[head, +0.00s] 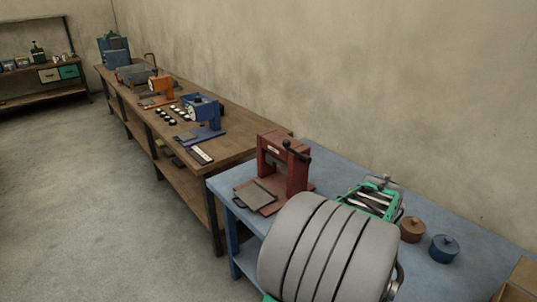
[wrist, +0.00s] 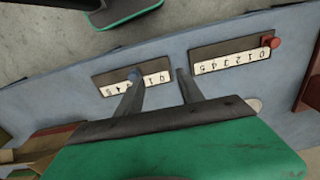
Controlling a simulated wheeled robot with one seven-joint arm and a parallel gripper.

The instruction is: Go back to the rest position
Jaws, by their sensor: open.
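My gripper (wrist: 158,78) shows in the wrist view, with a green body and two grey fingers. A second number plate with a red knob (wrist: 270,42) lies to the right of the fingers. In the head view I cannot make out the fingers.
In the head view the blue table (head: 345,167) carries a red press (head: 285,165), a green-framed holder (head: 372,199), a brown pot (head: 412,229) and a blue pot (head: 444,248). A wooden bench (head: 235,145) with machines stands beyond. Floor at left (head: 70,180) is clear.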

